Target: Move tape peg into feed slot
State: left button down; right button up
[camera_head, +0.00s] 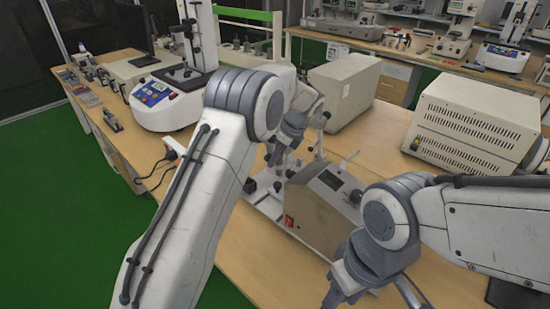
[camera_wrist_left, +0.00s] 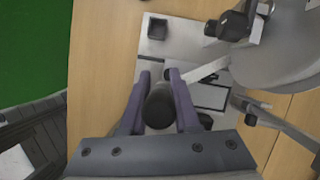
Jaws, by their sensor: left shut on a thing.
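My left gripper (camera_head: 276,158) is over the metal base plate of a small testing machine (camera_head: 322,208). In the left wrist view its two purple-grey fingers (camera_wrist_left: 158,78) are shut on a dark round peg (camera_wrist_left: 160,106), which I take as the tape peg. A pale strip (camera_wrist_left: 205,70) runs from near the fingertips toward the upper right. I cannot make out which part is the feed slot. A small black square block (camera_wrist_left: 157,28) is on the plate (camera_wrist_left: 185,38) ahead of the fingers. My right gripper (camera_head: 340,296) is low at the front, by the machine's right side; its jaw opening is unclear.
A beige box (camera_head: 343,90) and a vented beige instrument (camera_head: 475,125) stand behind on the wooden table (camera_head: 385,135). A white-blue tester (camera_head: 165,98) stands at left with cables nearby. Bare tabletop lies between the boxes. Green floor (camera_head: 70,215) is at left.

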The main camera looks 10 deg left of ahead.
pick_arm(q)
jog(key=shift+f, duration=0.15)
notch_tip(320, 180, down, 6)
jog(key=b, duration=0.1)
jog(key=shift+f+b, duration=0.15)
jog(key=shift+b, duration=0.25)
dwell(0.4)
